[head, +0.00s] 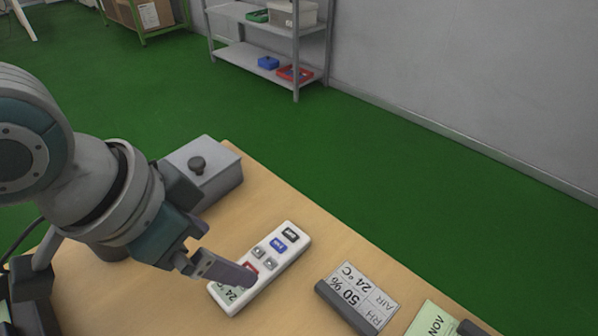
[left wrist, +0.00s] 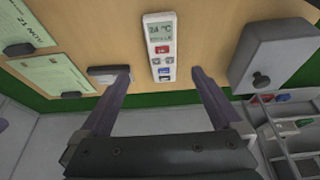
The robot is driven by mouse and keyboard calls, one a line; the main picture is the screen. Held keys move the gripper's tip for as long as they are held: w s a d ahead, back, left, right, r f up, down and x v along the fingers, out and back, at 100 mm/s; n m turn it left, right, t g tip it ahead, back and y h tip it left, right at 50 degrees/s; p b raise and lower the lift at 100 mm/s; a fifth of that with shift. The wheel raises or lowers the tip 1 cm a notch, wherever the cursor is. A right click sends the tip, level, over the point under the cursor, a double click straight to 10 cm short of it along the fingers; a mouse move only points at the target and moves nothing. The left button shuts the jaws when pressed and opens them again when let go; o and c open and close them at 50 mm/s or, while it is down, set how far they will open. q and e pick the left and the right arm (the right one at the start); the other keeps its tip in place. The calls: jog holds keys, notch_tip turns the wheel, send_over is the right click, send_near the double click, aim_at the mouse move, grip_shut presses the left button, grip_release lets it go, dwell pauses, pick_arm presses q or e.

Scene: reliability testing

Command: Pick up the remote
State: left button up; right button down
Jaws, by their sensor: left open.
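The remote (head: 284,247) is white, with a small display and several coloured buttons, and lies flat on the wooden table. In the left wrist view the remote (left wrist: 160,48) shows above the gap between the two fingers. My left gripper (head: 232,272) comes in from the left, over the display end of the remote, and hides part of it. In the left wrist view the left gripper (left wrist: 160,88) is open, with its fingers spread to either side and nothing between them. I cannot tell how high the fingers are above the remote. My right gripper is not in view.
A grey box with a black knob (head: 215,172) stands at the table's far left edge. A display card reading 50 % and 24 °C (head: 362,293) and a green card (head: 432,322) lie right of the remote. Grey shelves (head: 272,45) stand across the green floor.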

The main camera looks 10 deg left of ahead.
pick_arm(q)
jog(key=b, duration=0.2)
send_over(262, 265)
jog(key=s+a, duration=0.3)
notch_tip(262, 265, down, 5)
jog(key=shift+w+d, duration=0.15)
jog(key=b+x, duration=0.2)
jog(key=x, duration=0.3)
jog(key=shift+f, duration=0.1)
jog(key=shift+c, duration=0.4)
jog(key=c, duration=1.5)
